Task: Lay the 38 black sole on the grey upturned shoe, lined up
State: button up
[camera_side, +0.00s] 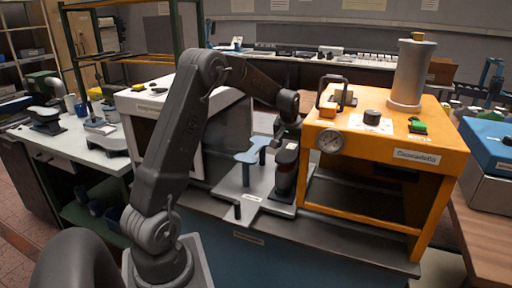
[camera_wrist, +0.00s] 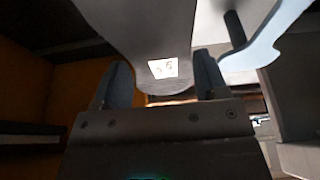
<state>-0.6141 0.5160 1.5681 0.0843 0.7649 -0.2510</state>
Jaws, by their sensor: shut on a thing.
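My gripper (camera_wrist: 163,85) is shut on a dark grey-black sole (camera_wrist: 140,25), with one finger at each side of its rounded end. A white label (camera_wrist: 163,68) on the sole carries a small number that I cannot read surely. In the side view my gripper (camera_side: 286,178) points down beside the orange press, and the sole cannot be made out there. A blue-grey shape (camera_side: 246,158) stands on posts on a grey plate, left of my gripper; it may be the upturned shoe. A similar pale blue-grey edge (camera_wrist: 285,35) shows in the wrist view, right of the sole.
The orange press (camera_side: 330,185) with a gauge stands close on the right of my gripper. The grey plate (camera_side: 225,192) carries a short black peg (camera_side: 237,212) at its front. A white box (camera_side: 145,100) stands behind my arm on the left.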

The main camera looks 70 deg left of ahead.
aim_at(290, 150)
jog(key=shift+f, duration=1)
dwell(0.4)
jog(key=shift+r, duration=0.2)
dwell(0.4)
dwell(0.3)
jog(key=o, duration=1.1)
jog(key=shift+o, duration=0.2)
jog(key=shift+r, duration=3.5)
